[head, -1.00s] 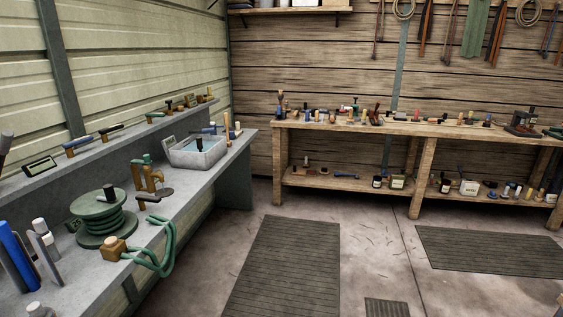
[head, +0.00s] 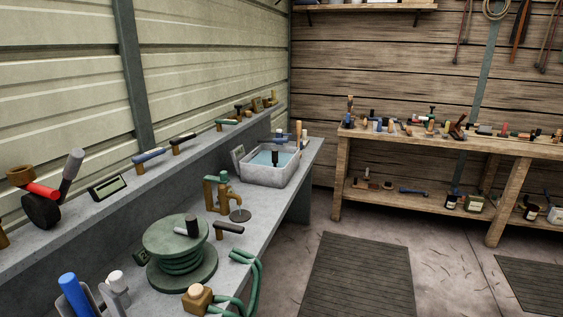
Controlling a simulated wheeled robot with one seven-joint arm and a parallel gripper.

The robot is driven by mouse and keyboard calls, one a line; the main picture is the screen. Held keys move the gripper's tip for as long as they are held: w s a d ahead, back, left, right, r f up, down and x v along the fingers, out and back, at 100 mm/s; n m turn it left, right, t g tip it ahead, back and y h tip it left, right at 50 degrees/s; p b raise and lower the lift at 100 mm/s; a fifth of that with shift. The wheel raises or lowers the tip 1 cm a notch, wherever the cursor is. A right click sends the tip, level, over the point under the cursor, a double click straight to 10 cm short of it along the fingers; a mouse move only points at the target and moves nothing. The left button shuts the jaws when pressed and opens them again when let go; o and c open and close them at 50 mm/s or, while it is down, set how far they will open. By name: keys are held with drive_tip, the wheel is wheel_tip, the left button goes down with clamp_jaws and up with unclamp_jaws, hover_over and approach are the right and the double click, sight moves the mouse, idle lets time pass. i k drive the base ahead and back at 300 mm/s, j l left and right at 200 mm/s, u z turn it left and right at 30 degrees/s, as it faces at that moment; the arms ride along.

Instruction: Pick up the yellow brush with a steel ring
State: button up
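I cannot make out a yellow brush with a steel ring for certain in the head view; many small tools are too small to tell apart. Small tools with tan or yellowish parts (head: 257,104) stand at the far end of the grey wall ledge. More small tools, some tan, lie on the wooden bench (head: 430,126) at the right. A pale tan upright handle (head: 298,133) stands by the grey basin. My gripper is not in view.
The grey counter (head: 262,212) along the left wall holds a green hose reel (head: 180,252), a brass tap (head: 217,193) and a water-filled basin (head: 268,177). Dark mats (head: 358,280) lie on the floor between counter and wooden bench. The floor looks clear.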

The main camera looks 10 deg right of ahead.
sight(445, 135)
drive_tip(key=i+z, duration=0.4)
drive_tip(key=i, duration=0.25)
drive_tip(key=i+j+z, duration=0.15)
drive_tip(key=i+z, duration=0.25)
drive_tip(key=i, duration=0.3)
drive_tip(key=i+z, duration=0.15)
drive_tip(key=i, duration=0.45)
drive_tip(key=i+j+z, duration=0.1)
drive_tip(key=i, duration=0.55)
drive_tip(key=i+j+z, duration=0.15)
drive_tip(key=i, duration=0.45)
drive_tip(key=i+j+z, duration=0.15)
drive_tip(key=i, duration=0.15)
drive_tip(key=i+j+z, duration=0.1)
drive_tip(key=i+j, duration=0.05)
drive_tip(key=i, duration=0.1)
